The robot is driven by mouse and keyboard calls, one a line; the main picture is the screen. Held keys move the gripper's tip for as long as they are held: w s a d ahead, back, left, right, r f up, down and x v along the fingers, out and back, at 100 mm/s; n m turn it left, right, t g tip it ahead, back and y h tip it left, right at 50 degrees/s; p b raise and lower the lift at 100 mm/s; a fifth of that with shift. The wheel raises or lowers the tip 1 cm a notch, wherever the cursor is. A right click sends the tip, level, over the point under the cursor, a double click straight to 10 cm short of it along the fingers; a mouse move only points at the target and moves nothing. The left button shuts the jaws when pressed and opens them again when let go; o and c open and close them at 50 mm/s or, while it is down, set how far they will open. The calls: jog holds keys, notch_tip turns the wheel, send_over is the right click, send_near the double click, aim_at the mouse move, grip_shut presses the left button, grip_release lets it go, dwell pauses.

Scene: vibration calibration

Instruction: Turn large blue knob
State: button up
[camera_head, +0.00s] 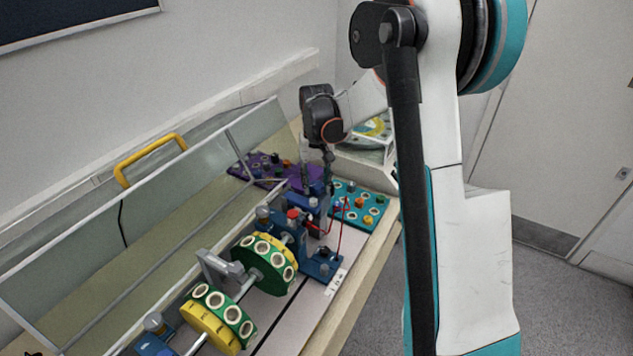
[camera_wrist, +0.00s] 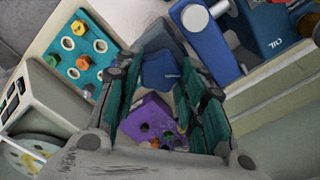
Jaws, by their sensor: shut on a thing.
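The large blue knob (camera_wrist: 160,72) shows between my gripper's two fingers in the wrist view. It has a lobed blue face with small print on it. My gripper (camera_wrist: 163,80) is shut on the knob, with a dark teal pad on each side of it. In the head view my gripper (camera_head: 328,172) reaches down to the far end of the bench rig, beside the blue motor housing. The knob is mostly hidden there by the gripper and the blue parts.
A teal board (camera_head: 361,204) with white-ringed holes and coloured bolts lies right of my gripper. A purple board (camera_head: 264,168) lies behind it. Green and yellow discs (camera_head: 264,264) sit on a shaft in front. A clear raised cover (camera_head: 150,215) runs along the left.

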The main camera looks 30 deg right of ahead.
aim_at(316, 184)
jog(key=n, duration=0.7)
dwell(0.6)
jog(key=o, duration=0.8)
jog(key=shift+c, duration=0.2)
notch_tip(316, 184, up, 12)
dwell(0.7)
jog(key=shift+a+b, duration=0.1)
jog(key=shift+b, duration=0.2)
